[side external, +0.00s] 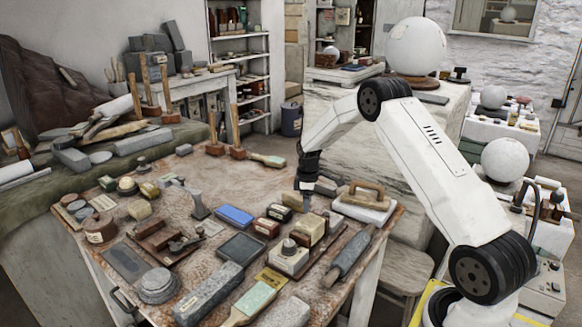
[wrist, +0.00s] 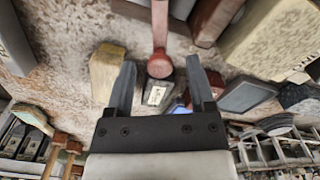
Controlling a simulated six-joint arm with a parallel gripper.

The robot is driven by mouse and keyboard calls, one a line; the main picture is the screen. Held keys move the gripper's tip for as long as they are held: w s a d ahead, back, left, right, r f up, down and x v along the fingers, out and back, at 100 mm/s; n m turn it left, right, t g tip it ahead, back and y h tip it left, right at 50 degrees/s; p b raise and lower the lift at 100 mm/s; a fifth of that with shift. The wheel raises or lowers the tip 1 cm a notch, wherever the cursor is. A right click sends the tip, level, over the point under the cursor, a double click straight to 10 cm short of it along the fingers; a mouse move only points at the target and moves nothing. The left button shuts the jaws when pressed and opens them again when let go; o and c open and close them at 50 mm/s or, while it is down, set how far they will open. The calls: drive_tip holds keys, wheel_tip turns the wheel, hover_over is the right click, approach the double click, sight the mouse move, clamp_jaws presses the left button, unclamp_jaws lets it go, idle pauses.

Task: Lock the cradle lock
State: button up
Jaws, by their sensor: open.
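My gripper (side external: 304,203) is open, low over the right part of the cluttered worktable. In the wrist view its fingers (wrist: 161,64) stand apart on either side of a red rod-like handle (wrist: 160,25). The handle meets a dark block (wrist: 158,94) with a pale label. Nothing is visibly clamped. I cannot tell whether this piece is the cradle lock; the side view does not show it clearly. A large white sphere (side external: 415,45) rests in a brown ring-shaped base (side external: 411,80) behind the arm, with a dark knobbed piece (side external: 459,74) beside it.
A tan block (wrist: 107,70) lies close by the left finger in the wrist view. Boxes (side external: 307,228), a blue block (side external: 235,215) and a wooden-handled float (side external: 362,200) crowd the tabletop (side external: 215,170). Mallets (side external: 236,135) stand at its back edge. Free room is small.

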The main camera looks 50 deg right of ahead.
clamp_jaws()
idle(1.4)
